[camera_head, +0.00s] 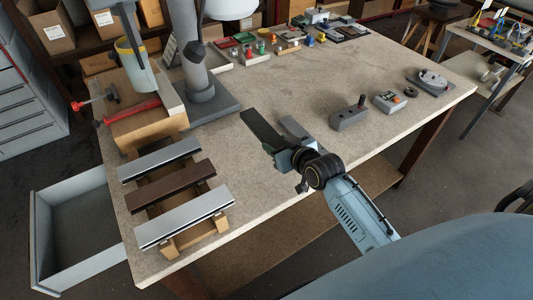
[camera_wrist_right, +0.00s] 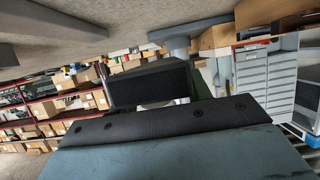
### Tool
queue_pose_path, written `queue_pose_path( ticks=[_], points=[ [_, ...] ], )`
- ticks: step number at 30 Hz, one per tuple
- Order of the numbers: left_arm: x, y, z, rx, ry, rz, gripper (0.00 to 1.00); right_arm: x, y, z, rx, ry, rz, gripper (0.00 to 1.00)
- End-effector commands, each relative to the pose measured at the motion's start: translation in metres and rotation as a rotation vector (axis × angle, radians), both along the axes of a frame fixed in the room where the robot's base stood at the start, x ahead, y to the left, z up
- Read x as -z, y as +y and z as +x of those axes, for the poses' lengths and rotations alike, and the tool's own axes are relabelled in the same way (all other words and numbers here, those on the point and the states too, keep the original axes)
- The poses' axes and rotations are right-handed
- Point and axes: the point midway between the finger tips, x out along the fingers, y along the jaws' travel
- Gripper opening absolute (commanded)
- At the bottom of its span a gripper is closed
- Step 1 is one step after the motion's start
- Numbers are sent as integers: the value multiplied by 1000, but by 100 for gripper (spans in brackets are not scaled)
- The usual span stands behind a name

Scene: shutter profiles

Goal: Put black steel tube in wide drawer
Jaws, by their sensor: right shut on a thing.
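The black steel tube (camera_head: 262,130) is a dark bar held above the middle of the table. My right gripper (camera_head: 287,155) is shut on it near its lower right end. The tube slants up and left from the jaws. In the right wrist view the tube (camera_wrist_right: 150,85) shows as a dark block just past the gripper; the grip itself is partly hidden. The wide drawer (camera_head: 41,239) is a grey, open drawer at the lower left, beside the table's left edge. Its visible floor looks empty. The tube is well to the right of it. My left gripper is not in view.
Two silver profiles (camera_head: 158,160) (camera_head: 183,217) and a brown one (camera_head: 172,186) lie on wooden supports between tube and drawer. A wooden block with red-handled tools (camera_head: 135,127) and a grey column (camera_head: 196,60) stand behind. The middle of the tabletop (camera_head: 240,190) is clear.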

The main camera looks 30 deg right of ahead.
Motion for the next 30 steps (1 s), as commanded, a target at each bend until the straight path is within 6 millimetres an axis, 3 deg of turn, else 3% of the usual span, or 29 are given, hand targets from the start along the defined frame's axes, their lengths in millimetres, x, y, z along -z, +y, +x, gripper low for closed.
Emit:
queue_pose_path(
  ticks=[10,16,30],
  points=[
    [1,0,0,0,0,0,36,2,-1,1,1,-7,1,8],
    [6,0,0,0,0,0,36,34,-1,1,1,-4,1,8],
    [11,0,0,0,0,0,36,88,-1,2,0,-6,-2,8]
  ],
)
